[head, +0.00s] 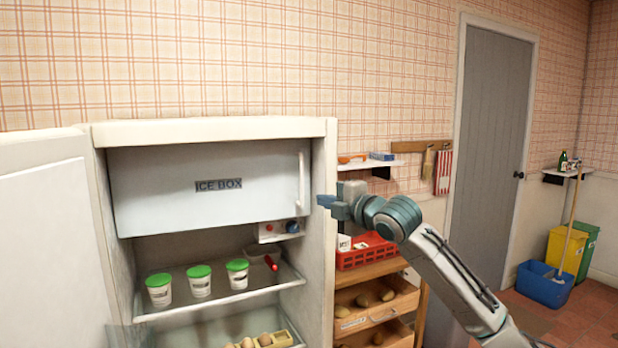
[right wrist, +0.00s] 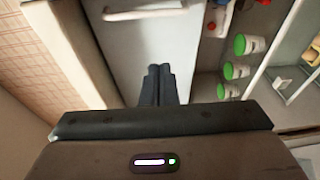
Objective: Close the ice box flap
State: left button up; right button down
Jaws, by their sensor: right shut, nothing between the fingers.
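The ice box flap (head: 218,186) is a pale grey panel labelled ICE BOX at the top of the open fridge. It hangs upright across the ice box opening and looks closed or nearly so; I cannot tell if a small gap is left. Its white vertical handle (head: 300,180) is at its right end. My right gripper (head: 322,201) is shut and empty, just right of the handle near the fridge's right wall. In the right wrist view the shut fingers (right wrist: 158,84) point toward the flap (right wrist: 150,50), with the handle (right wrist: 143,14) beyond. My left gripper is not in view.
The fridge door (head: 45,225) stands open at the left. A red crate (head: 368,251) sits on a drawer unit at the right.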

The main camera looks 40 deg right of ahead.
jog(key=s+a+r+m+h, duration=0.1)
jog(key=r+h, duration=0.1)
jog(key=p, duration=0.5)
send_near(302, 186)
jog(key=w+a+r, duration=0.1)
jog(key=w+a, duration=0.2)
jog(key=w, duration=0.1)
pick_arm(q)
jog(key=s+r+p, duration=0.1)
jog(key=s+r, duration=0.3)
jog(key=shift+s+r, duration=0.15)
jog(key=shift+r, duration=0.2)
pick_arm(e)
jog(key=w+d, duration=0.2)
jog(key=shift+w+d+f+t, duration=0.15)
jog(key=shift+w+d+t, duration=0.1)
jog(key=shift+w+t, duration=0.1)
